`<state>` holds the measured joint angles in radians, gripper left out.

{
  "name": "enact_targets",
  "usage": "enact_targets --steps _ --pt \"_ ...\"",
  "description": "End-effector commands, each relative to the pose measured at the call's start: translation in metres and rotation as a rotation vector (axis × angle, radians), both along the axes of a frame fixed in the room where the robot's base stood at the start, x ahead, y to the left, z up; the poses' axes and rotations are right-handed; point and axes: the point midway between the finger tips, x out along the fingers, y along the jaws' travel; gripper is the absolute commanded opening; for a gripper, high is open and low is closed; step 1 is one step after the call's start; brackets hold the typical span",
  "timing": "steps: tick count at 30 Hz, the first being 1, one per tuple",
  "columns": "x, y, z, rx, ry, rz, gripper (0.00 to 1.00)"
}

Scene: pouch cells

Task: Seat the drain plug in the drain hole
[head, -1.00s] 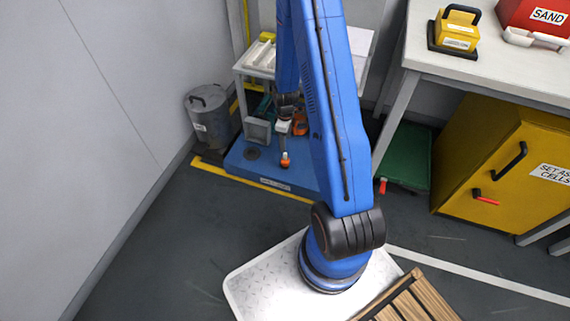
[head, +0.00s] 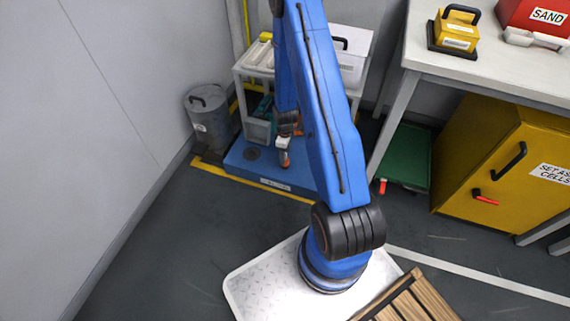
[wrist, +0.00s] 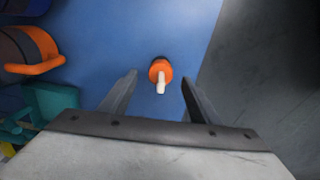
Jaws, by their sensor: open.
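The drain plug (wrist: 160,70), orange with a pale upright stem, stands on the blue platform in the wrist view. My gripper (wrist: 158,88) is open, with one finger on each side of the plug's stem and a gap on both sides. In the head view my gripper (head: 284,160) is low over the platform, and only a bit of orange shows at its tips. The drain hole appears as a dark round spot (head: 252,154) on the platform, left of my gripper. It is not in the wrist view.
The blue platform (head: 240,168) has a yellow floor line in front. A grey bin (head: 208,112) stands to its left and a grey cart (head: 256,72) behind it. An orange-and-dark reel (wrist: 28,46) and teal items (wrist: 48,104) lie left in the wrist view.

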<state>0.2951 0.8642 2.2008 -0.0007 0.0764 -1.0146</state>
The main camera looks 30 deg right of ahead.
Motion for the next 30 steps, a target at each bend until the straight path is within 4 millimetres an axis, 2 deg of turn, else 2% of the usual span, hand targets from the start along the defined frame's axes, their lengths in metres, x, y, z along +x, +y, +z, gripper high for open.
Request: enact_targets --steps 7,16,17,22,30 --pt "-0.002 0.001 -0.031 0.001 0.002 -0.002 0.56" --pt "-0.001 0.001 -0.036 0.001 -0.001 0.0 0.56" --pt "-0.001 0.001 -0.036 0.001 -0.001 0.0 0.51" --pt "-0.001 0.001 -0.036 0.001 -0.001 0.0 0.11" --pt "-0.001 0.001 -0.035 0.001 -0.001 0.0 0.09"
